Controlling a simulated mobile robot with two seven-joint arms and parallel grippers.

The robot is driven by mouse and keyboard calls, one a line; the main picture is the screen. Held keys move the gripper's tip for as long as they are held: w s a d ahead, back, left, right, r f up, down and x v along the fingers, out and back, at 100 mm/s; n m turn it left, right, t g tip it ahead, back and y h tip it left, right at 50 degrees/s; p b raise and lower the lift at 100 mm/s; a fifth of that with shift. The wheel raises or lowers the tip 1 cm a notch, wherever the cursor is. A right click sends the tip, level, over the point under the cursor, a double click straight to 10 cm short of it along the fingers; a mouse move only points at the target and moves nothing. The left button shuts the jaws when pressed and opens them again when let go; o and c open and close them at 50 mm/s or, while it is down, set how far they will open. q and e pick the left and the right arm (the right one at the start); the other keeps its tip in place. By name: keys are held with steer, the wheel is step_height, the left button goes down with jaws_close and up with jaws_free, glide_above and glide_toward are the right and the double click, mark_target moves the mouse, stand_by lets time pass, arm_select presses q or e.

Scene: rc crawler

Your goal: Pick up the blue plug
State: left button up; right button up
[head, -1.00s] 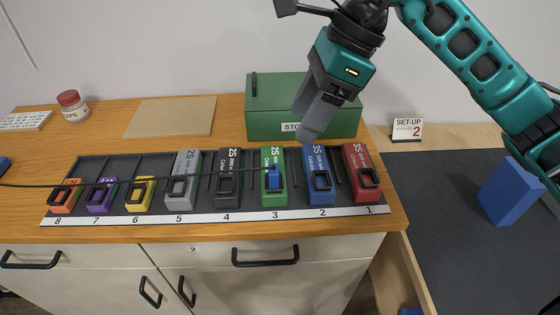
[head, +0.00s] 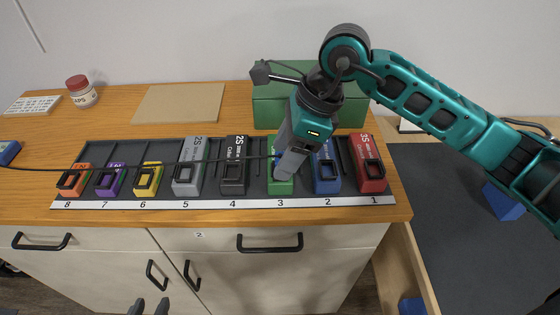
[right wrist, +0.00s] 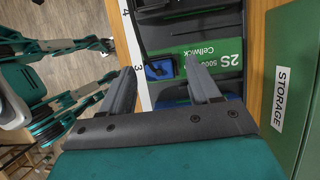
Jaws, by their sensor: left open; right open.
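The blue plug (right wrist: 158,70) sits in the socket of the green battery (right wrist: 215,60) in slot 3, with a thin dark cable (head: 130,170) running left from it. In the head view my right gripper (head: 285,170) hides most of the plug and the middle of the green battery (head: 281,187). My right gripper points down at slot 3; in the right wrist view its open fingers (right wrist: 160,85) lie either side of the plug in the picture. Whether they touch it I cannot tell. My left gripper (head: 149,306) is open and empty at the bottom edge, in front of the cabinet.
The tray's white numbered strip (head: 150,204) fronts several batteries. The blue battery (head: 326,180) and black battery (head: 233,178) stand close beside slot 3. A green storage box (head: 268,110) is behind. A blue block (head: 502,202) lies right.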

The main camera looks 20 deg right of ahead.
steer(key=shift+a+f, duration=0.2)
steer(key=shift+f, duration=0.3)
steer(key=c, duration=1.1)
